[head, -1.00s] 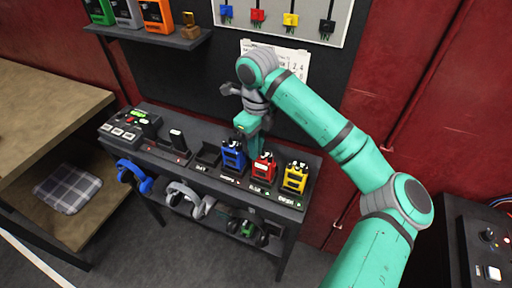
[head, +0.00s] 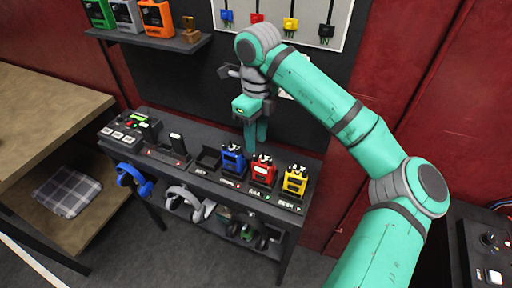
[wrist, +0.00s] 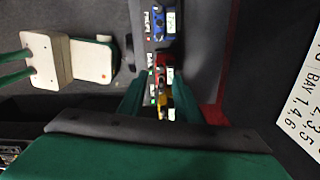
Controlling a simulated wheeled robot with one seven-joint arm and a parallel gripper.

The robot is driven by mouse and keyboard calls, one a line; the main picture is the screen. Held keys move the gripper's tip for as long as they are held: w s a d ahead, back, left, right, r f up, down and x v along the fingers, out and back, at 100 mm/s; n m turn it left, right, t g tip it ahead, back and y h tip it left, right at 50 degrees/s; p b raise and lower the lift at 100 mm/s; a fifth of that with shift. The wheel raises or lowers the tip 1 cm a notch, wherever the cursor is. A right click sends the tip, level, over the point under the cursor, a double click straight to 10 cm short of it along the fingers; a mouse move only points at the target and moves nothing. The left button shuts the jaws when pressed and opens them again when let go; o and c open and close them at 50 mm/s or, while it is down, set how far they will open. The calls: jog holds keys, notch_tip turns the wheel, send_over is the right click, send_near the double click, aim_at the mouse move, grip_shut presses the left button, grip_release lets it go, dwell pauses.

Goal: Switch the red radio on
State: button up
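The red radio (head: 263,170) stands upright in the dark rack on the bench, between the blue radio (head: 233,158) and the yellow radio (head: 295,180). Its switch is too small to make out. My gripper (head: 256,146) points down just behind the blue and red radios in the head view, and holds nothing that I can see. In the wrist view its two teal fingers (wrist: 159,95) stand apart. The red radio (wrist: 161,72) and the yellow radio (wrist: 164,103) show in the gap between them, and the blue radio (wrist: 165,20) is above. Contact cannot be told.
A box with buttons (head: 130,128) and a black handset (head: 177,143) are to the left on the bench (head: 215,183). A shelf (head: 160,42) with cases and a board with coloured plugs (head: 290,22) are behind.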

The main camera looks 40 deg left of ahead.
aim_at(256, 155)
jog(key=shift+w+r, duration=0.1)
jog(key=shift+r, duration=2.35)
